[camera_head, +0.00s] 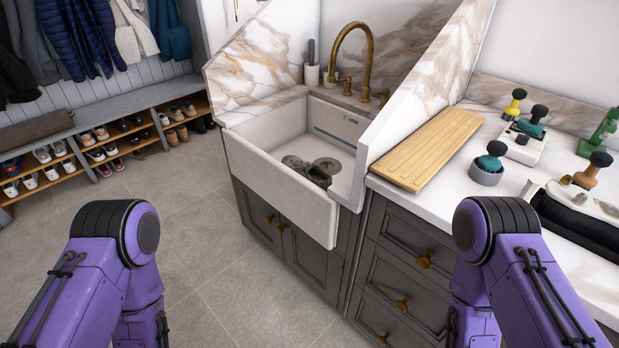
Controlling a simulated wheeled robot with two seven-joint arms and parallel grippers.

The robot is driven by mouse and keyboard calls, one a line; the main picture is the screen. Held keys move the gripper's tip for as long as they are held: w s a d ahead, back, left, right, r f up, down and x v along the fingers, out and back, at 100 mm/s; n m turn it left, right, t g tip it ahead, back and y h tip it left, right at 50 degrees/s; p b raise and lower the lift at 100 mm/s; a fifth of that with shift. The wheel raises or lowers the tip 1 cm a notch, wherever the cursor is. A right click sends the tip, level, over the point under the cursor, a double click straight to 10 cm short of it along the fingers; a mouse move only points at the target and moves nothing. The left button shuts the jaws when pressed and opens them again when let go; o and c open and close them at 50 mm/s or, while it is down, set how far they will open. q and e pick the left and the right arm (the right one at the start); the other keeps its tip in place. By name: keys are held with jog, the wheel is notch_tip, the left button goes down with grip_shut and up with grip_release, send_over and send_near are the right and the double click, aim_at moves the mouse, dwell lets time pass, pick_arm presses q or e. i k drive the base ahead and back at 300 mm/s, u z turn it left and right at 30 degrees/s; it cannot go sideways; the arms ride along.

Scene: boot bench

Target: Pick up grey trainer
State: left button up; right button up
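A pair of small grey and dark shoe-like shapes lies in the white sink (285,195). The lighter grey one (294,161) is at the left and looks like a grey trainer. The darker one (318,177) is close to it, nearer the sink's front wall, which partly hides it. They are too small to tell in detail. My two purple arms show at the bottom left and bottom right, well short of the sink. Neither gripper shows in this view.
A brass tap (369,60) arches over the sink's back. A wooden board (428,150) lies on the right counter, with several knobbed tools beyond it. A low bench (92,118) holds several shoes on shelves at left. The floor (185,225) between is clear.

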aim_at(311, 172)
jog(key=u, duration=1.55)
jog(key=i, duration=2.05)
jog(key=z, duration=3.5)
